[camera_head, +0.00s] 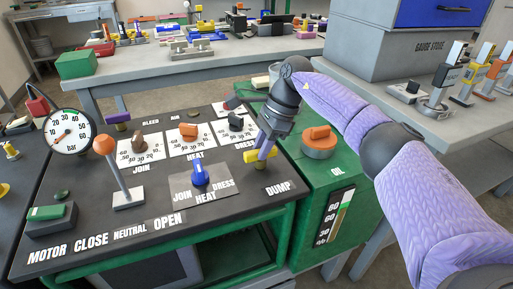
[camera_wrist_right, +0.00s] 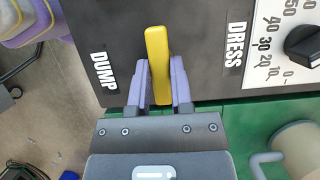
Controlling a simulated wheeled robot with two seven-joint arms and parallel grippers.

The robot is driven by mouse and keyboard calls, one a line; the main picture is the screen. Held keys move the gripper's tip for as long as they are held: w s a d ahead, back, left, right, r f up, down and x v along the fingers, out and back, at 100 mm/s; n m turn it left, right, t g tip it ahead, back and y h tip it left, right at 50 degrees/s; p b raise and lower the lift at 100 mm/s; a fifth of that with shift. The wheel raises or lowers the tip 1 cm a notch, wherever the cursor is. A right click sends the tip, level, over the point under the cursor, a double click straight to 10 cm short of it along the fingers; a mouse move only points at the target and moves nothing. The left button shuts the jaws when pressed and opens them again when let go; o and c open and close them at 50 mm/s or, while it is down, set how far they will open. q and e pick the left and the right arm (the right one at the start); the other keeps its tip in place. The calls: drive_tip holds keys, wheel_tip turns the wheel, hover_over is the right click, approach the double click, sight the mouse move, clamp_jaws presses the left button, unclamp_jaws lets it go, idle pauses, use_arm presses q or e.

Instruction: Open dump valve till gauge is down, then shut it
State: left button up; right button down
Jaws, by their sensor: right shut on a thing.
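The dump valve's yellow handle (camera_head: 251,155) sits by the DUMP label at the panel's right end. In the head view it lies roughly left to right. My right gripper (camera_head: 265,148) is shut on it from above. In the right wrist view the yellow handle (camera_wrist_right: 157,50) stands between the two purple fingers (camera_wrist_right: 158,85). The round white gauge (camera_head: 70,132), marked bar, stands at the panel's left. Its thin red needle seems to point to the lower left; the exact reading is too small to tell. My left gripper is not in view.
On the panel stand an orange-knobbed lever (camera_head: 113,160), a blue selector (camera_head: 200,175), several dials and a green motor switch (camera_head: 47,212). A green oil tank with an orange cap (camera_head: 319,140) is right of the panel. A grey bench (camera_head: 440,122) stands behind my right arm.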

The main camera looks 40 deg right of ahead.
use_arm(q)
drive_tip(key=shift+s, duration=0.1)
use_arm(e)
drive_tip(key=shift+w+r, duration=0.15)
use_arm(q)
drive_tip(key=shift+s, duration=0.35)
use_arm(e)
drive_tip(key=c, duration=0.9)
unclamp_jaws()
drive_tip(key=shift+d, duration=0.1)
drive_tip(key=o, duration=0.4)
drive_tip(key=shift+w+d, duration=0.1)
drive_tip(key=shift+w, duration=0.2)
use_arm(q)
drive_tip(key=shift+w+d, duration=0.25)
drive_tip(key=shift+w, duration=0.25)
